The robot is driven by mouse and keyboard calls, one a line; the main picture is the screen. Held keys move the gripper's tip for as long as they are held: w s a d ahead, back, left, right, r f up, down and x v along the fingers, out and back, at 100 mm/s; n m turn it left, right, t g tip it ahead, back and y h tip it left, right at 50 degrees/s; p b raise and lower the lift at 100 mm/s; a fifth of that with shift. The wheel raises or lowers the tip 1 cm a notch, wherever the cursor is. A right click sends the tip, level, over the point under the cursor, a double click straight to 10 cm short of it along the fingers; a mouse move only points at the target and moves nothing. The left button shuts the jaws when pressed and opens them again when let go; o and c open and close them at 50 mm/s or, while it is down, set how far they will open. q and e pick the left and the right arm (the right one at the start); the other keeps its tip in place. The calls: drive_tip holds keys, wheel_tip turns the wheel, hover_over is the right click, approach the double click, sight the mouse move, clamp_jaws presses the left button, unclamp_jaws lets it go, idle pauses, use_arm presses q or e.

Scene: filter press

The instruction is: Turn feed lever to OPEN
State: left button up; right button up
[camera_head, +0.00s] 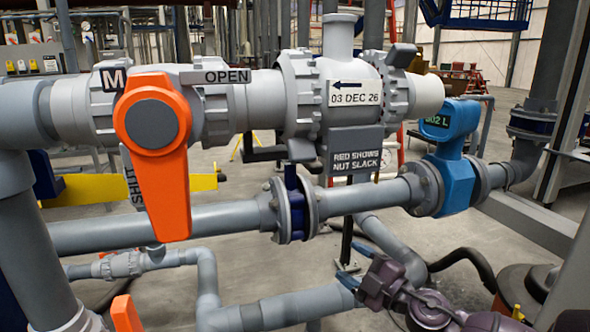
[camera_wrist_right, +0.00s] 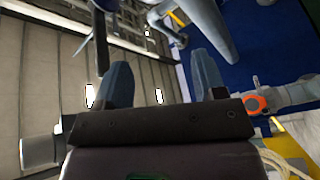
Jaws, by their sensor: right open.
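The orange feed lever (camera_head: 157,170) hangs down from its grey hub on the pipe at left in the head view. It points toward the SHUT plate (camera_head: 132,178), while the OPEN plate (camera_head: 222,77) lies to the right of the hub. My right gripper (camera_head: 355,265) is at the lower middle of the head view, low and to the right of the lever, clear of it. Its two blue fingers are apart with nothing between them, as the right wrist view also shows. My left gripper is not in view.
A grey pipe (camera_head: 200,224) runs behind the lever. A grey fitting dated 03 DEC 26 (camera_head: 353,98) and a blue device (camera_head: 455,155) stand right of it. Another orange part (camera_head: 126,314) shows at the lower left. Open floor shows between the pipes.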

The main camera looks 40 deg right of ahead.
wheel_tip(320, 180, up, 9)
drive_tip(key=w+d+n+t+y, duration=0.1)
drive_tip(key=w+n+y, duration=0.1)
drive_tip(key=w+n, duration=0.15)
drive_tip(key=n+y+p, duration=0.1)
drive_tip(key=n+y, duration=0.1)
drive_tip(key=n, duration=0.2)
approach(312, 165)
drive_tip(key=w+d+f, duration=0.1)
drive_tip(key=w+d, duration=0.1)
drive_tip(key=w, duration=0.1)
drive_tip(key=shift+n, duration=0.25)
drive_tip(key=x, duration=0.2)
drive_tip(key=p+x, duration=0.1)
drive_tip(key=x, duration=0.5)
drive_tip(key=shift+w+d+p, duration=0.2)
drive_tip(key=shift+d+p, duration=0.05)
drive_tip(key=shift+p, duration=0.15)
drive_tip(key=shift+w+r, duration=0.15)
drive_tip(key=shift+w, duration=0.3)
drive_tip(key=shift+a, duration=0.1)
drive_tip(key=c, duration=0.7)
